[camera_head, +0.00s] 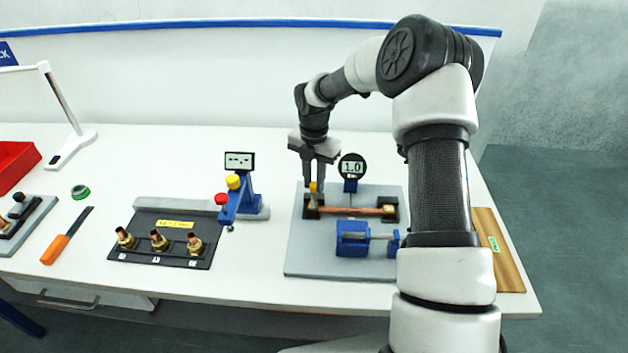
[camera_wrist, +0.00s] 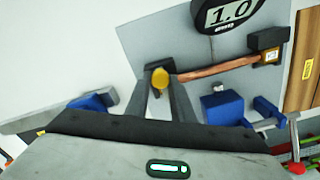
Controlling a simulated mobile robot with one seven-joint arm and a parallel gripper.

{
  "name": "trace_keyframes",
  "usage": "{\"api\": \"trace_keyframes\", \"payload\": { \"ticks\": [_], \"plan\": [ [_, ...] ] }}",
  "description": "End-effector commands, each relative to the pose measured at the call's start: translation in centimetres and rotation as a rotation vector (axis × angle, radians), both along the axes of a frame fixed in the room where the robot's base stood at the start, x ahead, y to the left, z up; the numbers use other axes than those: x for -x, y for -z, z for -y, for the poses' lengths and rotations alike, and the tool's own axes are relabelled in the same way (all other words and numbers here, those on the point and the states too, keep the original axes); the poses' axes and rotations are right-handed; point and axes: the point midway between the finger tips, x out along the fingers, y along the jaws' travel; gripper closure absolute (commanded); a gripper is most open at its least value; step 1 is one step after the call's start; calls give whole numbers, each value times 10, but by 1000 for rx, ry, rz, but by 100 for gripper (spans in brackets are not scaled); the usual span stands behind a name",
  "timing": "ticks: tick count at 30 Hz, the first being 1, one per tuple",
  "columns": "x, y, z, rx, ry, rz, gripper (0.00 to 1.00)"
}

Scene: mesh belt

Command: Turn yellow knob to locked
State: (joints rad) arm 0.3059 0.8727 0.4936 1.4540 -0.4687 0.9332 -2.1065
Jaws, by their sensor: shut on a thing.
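A copper rod (camera_head: 355,211) runs from this block to a second dark block (camera_head: 391,207) at the right. Any lock marking on the knob is too small to read.
A gauge (camera_head: 352,167) reading 1.0 stands behind the rod, and blue blocks (camera_head: 353,240) sit in front. A blue stand (camera_head: 241,203) with red and yellow caps is to the left. A black rack (camera_head: 172,256) holds brass fittings.

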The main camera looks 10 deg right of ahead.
Motion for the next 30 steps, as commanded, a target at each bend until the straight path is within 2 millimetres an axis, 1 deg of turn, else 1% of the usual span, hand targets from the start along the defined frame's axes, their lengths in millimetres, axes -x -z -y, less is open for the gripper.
{"api": "trace_keyframes", "payload": {
  "ticks": [3, 4, 6, 7, 16, 20, 23, 30],
  "plan": [
    [-1, -1, 0, 0, -1, 3, 100],
    [-1, -1, 0, 0, -1, 3, 73],
    [-1, -1, 0, 0, 0, 1, 62],
    [-1, -1, 0, 0, 0, 1, 60],
    [0, -2, 0, 0, 1, 1, 60],
    [-1, -13, 0, 0, 2, 3, 60],
    [-1, -30, 1, 1, 2, 4, 60],
    [-1, -89, 0, 1, 1, 6, 60]
  ]
}}
